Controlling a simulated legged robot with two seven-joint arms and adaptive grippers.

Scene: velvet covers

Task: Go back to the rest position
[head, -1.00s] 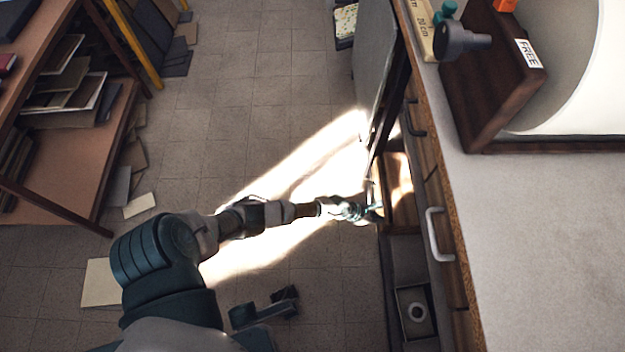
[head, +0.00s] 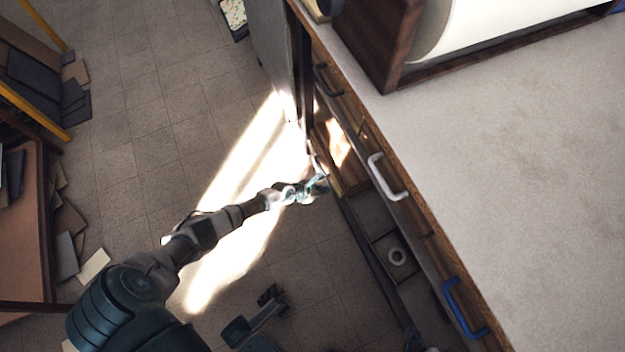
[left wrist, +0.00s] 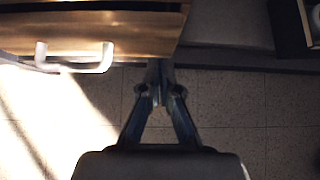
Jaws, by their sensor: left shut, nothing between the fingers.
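My left gripper (head: 318,186) is at the end of my outstretched arm, beside the open lower part of the wooden workbench. In the left wrist view my left gripper (left wrist: 158,88) has its fingertips together, with nothing between them. They are close to a wooden drawer front (left wrist: 130,30) with a pale handle (left wrist: 75,66); I cannot tell whether they touch it.
The workbench (head: 520,190) fills the right side, with a white handle (head: 386,178) and a blue handle (head: 462,310) on its front. A shelf (head: 22,230) stands at left.

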